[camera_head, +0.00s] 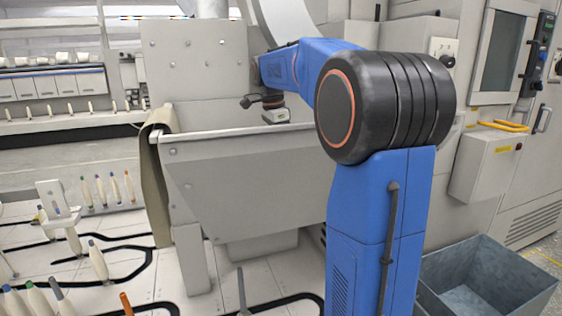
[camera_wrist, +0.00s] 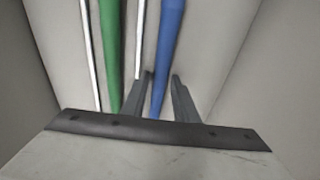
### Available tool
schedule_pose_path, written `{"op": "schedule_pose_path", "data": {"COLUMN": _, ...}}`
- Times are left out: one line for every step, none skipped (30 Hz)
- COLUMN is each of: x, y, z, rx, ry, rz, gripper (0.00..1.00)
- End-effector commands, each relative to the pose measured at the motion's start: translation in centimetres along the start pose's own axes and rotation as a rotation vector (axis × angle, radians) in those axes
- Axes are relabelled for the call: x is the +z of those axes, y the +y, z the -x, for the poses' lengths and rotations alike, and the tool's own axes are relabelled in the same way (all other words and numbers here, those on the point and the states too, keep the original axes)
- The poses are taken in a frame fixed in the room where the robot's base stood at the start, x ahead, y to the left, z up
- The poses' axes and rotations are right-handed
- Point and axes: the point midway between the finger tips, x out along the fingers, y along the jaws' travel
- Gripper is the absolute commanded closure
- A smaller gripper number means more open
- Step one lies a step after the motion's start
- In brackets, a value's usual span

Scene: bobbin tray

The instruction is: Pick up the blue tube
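The blue tube (camera_wrist: 168,45) lies in the wrist view as a long narrow rod, running from the top edge down to the dark strip. My gripper (camera_wrist: 162,76) shows there as two grey fingers, one on each side of the blue tube. The fingers are apart, with a visible gap between the tube and the right finger, so the gripper is open. The tube's lower end and the finger bases are hidden behind the dark strip. In the head view the tray wall hides the blue tube and the fingers.
A green tube (camera_wrist: 111,50) and thin white rods lie left of the blue one. A dark bolted strip (camera_wrist: 160,132) crosses below. The grey bobbin tray (camera_head: 255,185) has a high front wall. A blue-grey bin (camera_head: 510,262) stands at lower right; pegs with bobbins stand at left.

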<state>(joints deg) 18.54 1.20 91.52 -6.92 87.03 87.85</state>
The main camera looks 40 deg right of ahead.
Motion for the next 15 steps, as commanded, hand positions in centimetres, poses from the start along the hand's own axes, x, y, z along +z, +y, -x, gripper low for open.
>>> {"op": "schedule_pose_path", "data": {"x": -0.01, "y": 0.01, "z": -0.1, "rx": 0.0, "ry": 0.0, "rz": 0.0, "gripper": 0.73}}
{"op": "schedule_pose_path", "data": {"x": -0.01, "y": 0.0, "z": -0.12, "rx": -0.001, "ry": 0.0, "rz": 0.0, "gripper": 0.73}}
{"op": "schedule_pose_path", "data": {"x": -0.01, "y": -0.01, "z": -0.13, "rx": -0.001, "ry": 0.0, "rz": 0.0, "gripper": 0.73}}
{"op": "schedule_pose_path", "data": {"x": -0.01, "y": -0.02, "z": -0.12, "rx": -0.001, "ry": 0.0, "rz": 0.0, "gripper": 0.73}}
{"op": "schedule_pose_path", "data": {"x": -0.01, "y": -0.01, "z": -0.12, "rx": -0.001, "ry": 0.0, "rz": 0.0, "gripper": 0.73}}
{"op": "schedule_pose_path", "data": {"x": -0.01, "y": -0.02, "z": -0.12, "rx": -0.001, "ry": 0.0, "rz": 0.0, "gripper": 0.73}}
{"op": "schedule_pose_path", "data": {"x": 0.0, "y": -0.02, "z": -0.11, "rx": -0.001, "ry": 0.0, "rz": 0.0, "gripper": 0.73}}
{"op": "schedule_pose_path", "data": {"x": 0.0, "y": -0.02, "z": -0.11, "rx": -0.001, "ry": 0.0, "rz": 0.0, "gripper": 0.8}}
{"op": "schedule_pose_path", "data": {"x": 0.0, "y": -0.02, "z": -0.11, "rx": -0.001, "ry": 0.0, "rz": 0.0, "gripper": 0.9}}
{"op": "schedule_pose_path", "data": {"x": 0.0, "y": -0.02, "z": -0.11, "rx": -0.001, "ry": 0.0, "rz": 0.0, "gripper": 0.97}}
{"op": "schedule_pose_path", "data": {"x": 0.0, "y": -0.02, "z": -0.11, "rx": -0.001, "ry": 0.0, "rz": 0.0, "gripper": 1.0}}
{"op": "schedule_pose_path", "data": {"x": 0.0, "y": -0.02, "z": -0.11, "rx": -0.001, "ry": 0.0, "rz": 0.0, "gripper": 1.0}}
{"op": "schedule_pose_path", "data": {"x": 0.0, "y": -0.02, "z": -0.11, "rx": -0.001, "ry": 0.0, "rz": 0.0, "gripper": 1.0}}
{"op": "schedule_pose_path", "data": {"x": 0.0, "y": -0.02, "z": -0.11, "rx": -0.001, "ry": 0.0, "rz": 0.0, "gripper": 1.0}}
{"op": "schedule_pose_path", "data": {"x": 0.0, "y": -0.02, "z": -0.1, "rx": -0.001, "ry": 0.0, "rz": 0.0, "gripper": 1.0}}
